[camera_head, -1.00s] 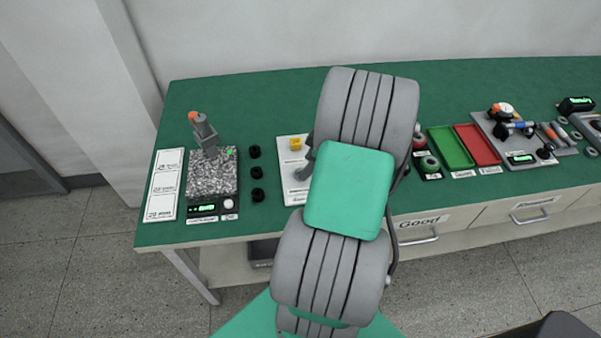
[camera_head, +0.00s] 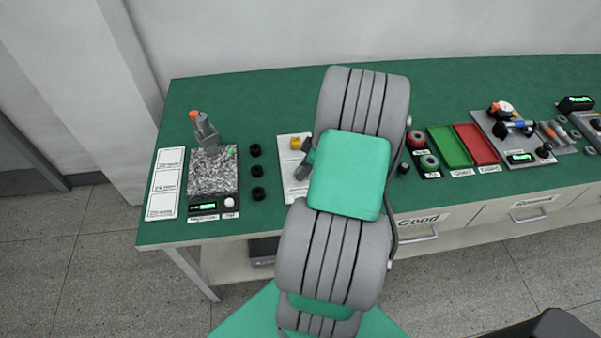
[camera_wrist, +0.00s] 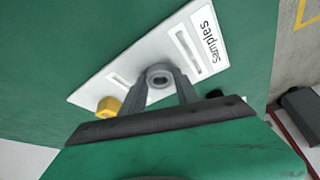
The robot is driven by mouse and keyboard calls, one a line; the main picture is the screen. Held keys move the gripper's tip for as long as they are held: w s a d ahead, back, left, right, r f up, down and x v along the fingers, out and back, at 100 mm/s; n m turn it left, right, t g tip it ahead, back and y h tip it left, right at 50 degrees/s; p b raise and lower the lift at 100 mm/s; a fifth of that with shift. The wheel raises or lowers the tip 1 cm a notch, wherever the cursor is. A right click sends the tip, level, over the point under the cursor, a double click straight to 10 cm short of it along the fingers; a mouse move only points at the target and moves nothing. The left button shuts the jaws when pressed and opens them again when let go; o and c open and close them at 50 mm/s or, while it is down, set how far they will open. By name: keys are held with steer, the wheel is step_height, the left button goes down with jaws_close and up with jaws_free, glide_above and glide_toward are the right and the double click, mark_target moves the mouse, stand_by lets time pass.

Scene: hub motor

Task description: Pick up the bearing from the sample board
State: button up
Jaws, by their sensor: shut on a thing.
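The sample board (camera_wrist: 123,80) is a white plate labelled "Samples" with narrow slots, lying on the green bench. In the head view it (camera_head: 290,186) shows partly behind my arm. The bearing (camera_wrist: 159,75) is a small grey ring between the fingertips of my gripper (camera_wrist: 160,80) in the wrist view. The gripper is shut on it, over the middle of the board. I cannot tell how high the bearing is above the board. A yellow block (camera_wrist: 108,107) sits at the board's end, and also shows in the head view (camera_head: 296,143).
A granite plate (camera_head: 212,172) with a grey stand is to the left, and several black rings (camera_head: 257,172) lie between it and the board. Green (camera_head: 449,147) and red (camera_head: 477,145) trays are to the right. The bench's back strip is clear.

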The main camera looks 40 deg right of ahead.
jaws_close()
